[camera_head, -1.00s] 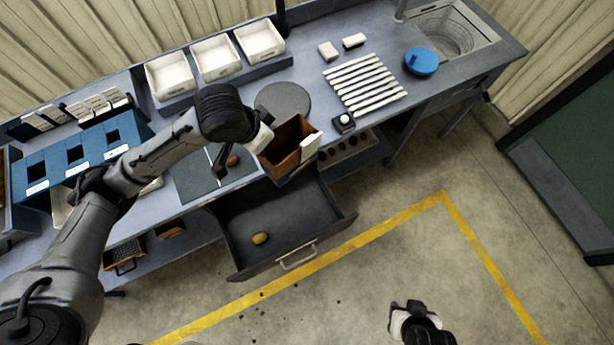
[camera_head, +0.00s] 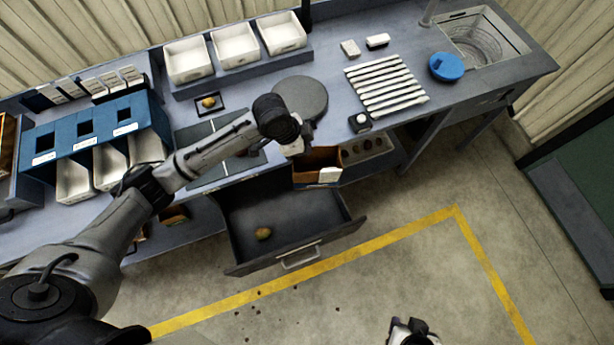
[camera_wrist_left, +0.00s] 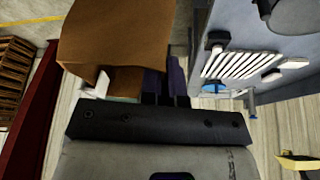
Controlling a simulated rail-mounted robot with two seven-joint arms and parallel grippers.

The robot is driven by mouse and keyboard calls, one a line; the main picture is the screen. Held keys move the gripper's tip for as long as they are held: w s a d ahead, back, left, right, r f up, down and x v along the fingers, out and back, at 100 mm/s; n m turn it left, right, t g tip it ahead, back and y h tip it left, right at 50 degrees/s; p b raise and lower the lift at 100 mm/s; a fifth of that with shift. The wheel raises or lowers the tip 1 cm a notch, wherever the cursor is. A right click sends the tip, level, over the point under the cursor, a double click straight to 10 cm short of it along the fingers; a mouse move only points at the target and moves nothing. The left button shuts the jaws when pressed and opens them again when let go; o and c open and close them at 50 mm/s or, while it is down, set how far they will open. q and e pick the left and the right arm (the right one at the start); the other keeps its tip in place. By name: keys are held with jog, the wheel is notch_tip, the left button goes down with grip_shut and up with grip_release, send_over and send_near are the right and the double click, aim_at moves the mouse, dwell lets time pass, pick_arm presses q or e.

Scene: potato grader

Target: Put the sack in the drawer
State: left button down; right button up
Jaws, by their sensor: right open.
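The sack (camera_head: 318,160) is a brown, box-shaped open bag with a white label. My left gripper (camera_head: 297,149) is shut on it and holds it up near the bench's front edge, by the drawer's back right corner. In the left wrist view the sack (camera_wrist_left: 120,35) fills the upper left, against the dark fingers (camera_wrist_left: 165,85); the exact grip is partly hidden. The drawer (camera_head: 295,218) is dark grey and pulled open below the bench, with a potato (camera_head: 263,234) inside. My right gripper (camera_head: 411,328) is open and empty over the floor at the bottom edge, partly cut off.
A potato (camera_head: 209,102) lies on a small black tray.

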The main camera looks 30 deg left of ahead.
pick_arm(q)
notch_tip(320, 180, down, 38)
jog(key=m+g+b, duration=0.2)
jog(key=m+b, duration=0.3)
jog(key=b, duration=1.6)
jog(key=shift+w+d+m+h, duration=0.2)
jog(key=shift+d+m+h, duration=0.1)
jog(key=shift+d+m, duration=0.15)
jog(key=c, duration=1.8)
grip_release()
jog(key=shift+r, duration=0.1)
jog(key=o, duration=0.5)
jog(key=shift+o, duration=0.2)
jog(key=shift+r, duration=0.1)
notch_tip(320, 180, up, 10)
jog(key=p, duration=0.9)
